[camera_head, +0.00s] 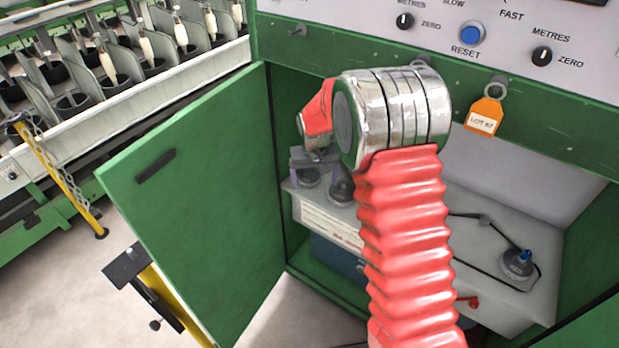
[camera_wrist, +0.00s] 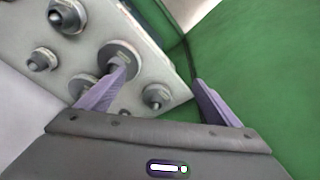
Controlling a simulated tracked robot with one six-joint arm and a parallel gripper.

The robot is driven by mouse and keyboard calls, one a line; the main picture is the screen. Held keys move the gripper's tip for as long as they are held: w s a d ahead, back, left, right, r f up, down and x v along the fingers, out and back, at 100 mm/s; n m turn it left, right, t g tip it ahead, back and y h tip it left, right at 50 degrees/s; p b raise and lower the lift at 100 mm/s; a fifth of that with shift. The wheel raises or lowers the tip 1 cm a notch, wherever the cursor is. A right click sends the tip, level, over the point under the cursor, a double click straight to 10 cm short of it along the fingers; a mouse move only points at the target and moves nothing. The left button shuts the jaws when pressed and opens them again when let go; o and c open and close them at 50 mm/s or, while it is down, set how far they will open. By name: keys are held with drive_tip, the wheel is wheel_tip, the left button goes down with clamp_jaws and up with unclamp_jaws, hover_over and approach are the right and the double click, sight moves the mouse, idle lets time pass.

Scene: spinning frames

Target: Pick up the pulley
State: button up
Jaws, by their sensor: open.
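Several grey round pieces with a raised centre stand on a pale shelf (camera_wrist: 105,25) in the wrist view. I cannot tell for sure which is the pulley. One round piece (camera_wrist: 157,97) is near the shelf's edge, between the lines of my fingers. A wider disc (camera_wrist: 119,52) is partly hidden behind my left finger. My gripper (camera_wrist: 158,72) is open and looks empty, with its right finger over green. In the head view my gripper (camera_head: 314,160) is partly behind my red-sleeved arm, over the shelf's left end, close to a dark round piece (camera_head: 341,191).
The shelf (camera_head: 500,225) is inside a green cabinet, whose open door (camera_head: 205,205) stands to the left. A dark piece with a blue top (camera_head: 518,262) sits at the shelf's right. An orange tag (camera_head: 484,116) hangs from the panel above. A spinning frame (camera_head: 120,75) stands at upper left.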

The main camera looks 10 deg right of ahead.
sight(310, 171)
drive_tip(key=w+r+t, duration=0.2)
drive_tip(key=w, duration=0.6)
drive_tip(key=shift+r+m, duration=0.3)
drive_tip(key=shift+m, duration=0.1)
drive_tip(key=shift+f, duration=0.1)
drive_tip(key=x, duration=0.7)
drive_tip(key=shift+f, duration=0.2)
drive_tip(key=shift+w+f, duration=0.25)
drive_tip(key=shift+f, duration=0.2)
drive_tip(key=shift+x, duration=2.6)
drive_tip(key=shift+w+d, duration=0.1)
drive_tip(key=shift+w, duration=0.05)
